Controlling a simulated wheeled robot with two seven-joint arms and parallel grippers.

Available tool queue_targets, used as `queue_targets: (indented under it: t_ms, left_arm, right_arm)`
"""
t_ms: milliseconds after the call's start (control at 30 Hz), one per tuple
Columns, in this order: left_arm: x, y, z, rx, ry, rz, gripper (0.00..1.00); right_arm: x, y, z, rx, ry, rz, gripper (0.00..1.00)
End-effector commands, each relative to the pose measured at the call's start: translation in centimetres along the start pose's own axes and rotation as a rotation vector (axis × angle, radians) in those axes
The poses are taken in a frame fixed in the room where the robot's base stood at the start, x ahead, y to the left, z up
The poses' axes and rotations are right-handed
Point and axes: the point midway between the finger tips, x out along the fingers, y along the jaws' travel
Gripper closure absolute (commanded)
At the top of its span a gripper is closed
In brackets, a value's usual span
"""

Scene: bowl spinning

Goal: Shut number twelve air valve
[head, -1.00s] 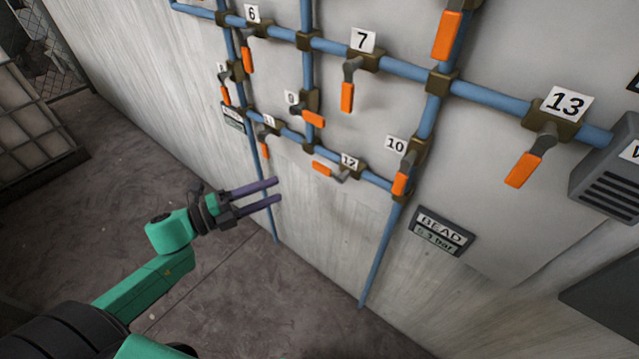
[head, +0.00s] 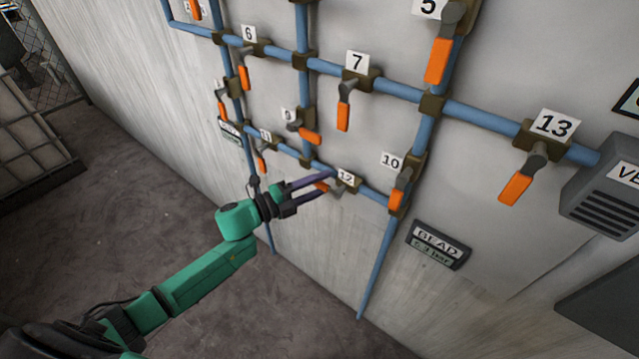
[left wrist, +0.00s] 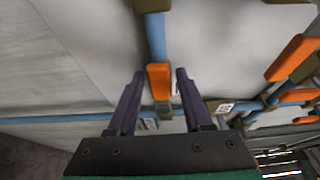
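Valve twelve sits on the lower blue pipe, under the white label 12 (head: 345,176). Its orange handle (head: 321,187) points left from its pivot, roughly along the pipe, and is partly covered by my fingers. My left gripper (head: 332,181) is at this handle, its two purple fingers reaching in from the left. In the left wrist view the gripper (left wrist: 160,75) is open. An orange handle (left wrist: 158,80), seemingly valve twelve's, shows between the fingertips with a gap on both sides. Whether the fingers reach its full depth is unclear. My right gripper is not in view.
Valve 11 (head: 262,160) and valve 9 (head: 309,137) are close to the left and above. Valve 10 (head: 396,198) is just right, and a dark pressure display (head: 439,245) is lower right. The wall below the lower pipe is mostly bare.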

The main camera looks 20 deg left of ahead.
Motion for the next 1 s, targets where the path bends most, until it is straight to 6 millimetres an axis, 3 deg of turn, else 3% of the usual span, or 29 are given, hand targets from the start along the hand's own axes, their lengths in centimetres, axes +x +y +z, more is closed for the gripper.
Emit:
queue_targets:
  t_ms: [33,100,1000]
  left_arm:
    - [-0.02,0.0,0.01,0.0,0.0,0.0,0.73]
    - [-0.03,0.0,0.01,0.0,0.0,0.0,1.0]
    - [-0.06,0.03,0.04,-0.001,-0.001,0.001,1.0]
  right_arm:
    - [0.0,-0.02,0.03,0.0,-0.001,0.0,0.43]
    - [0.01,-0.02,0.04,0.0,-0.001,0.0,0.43]
    - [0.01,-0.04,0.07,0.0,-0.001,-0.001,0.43]
